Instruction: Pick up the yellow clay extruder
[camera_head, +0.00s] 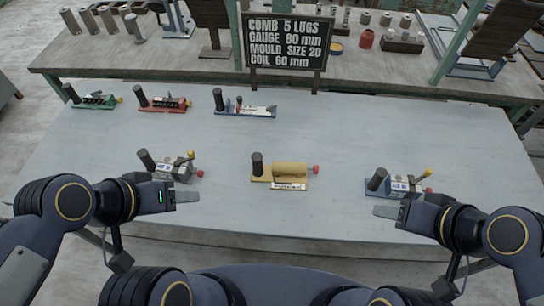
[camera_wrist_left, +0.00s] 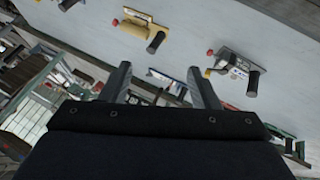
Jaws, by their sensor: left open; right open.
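The yellow clay extruder (camera_head: 290,175) lies on the grey table in the middle of the head view, with a black upright handle at its left and a red knob at its right. It also shows in the left wrist view (camera_wrist_left: 132,28), near the top. My left gripper (camera_head: 198,196) is left of the extruder and nearer to me, apart from it. Its two fingers stand apart and empty in the left wrist view (camera_wrist_left: 160,85). My right gripper (camera_head: 376,211) is to the right of the extruder, nearer to me, and holds nothing visible.
A grey tool (camera_head: 172,170) stands just beyond my left gripper, and a blue-based one (camera_head: 400,186) near my right gripper. Green (camera_head: 93,100), red (camera_head: 163,104) and blue (camera_head: 246,111) tools line the far left. A black sign (camera_head: 287,42) stands behind.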

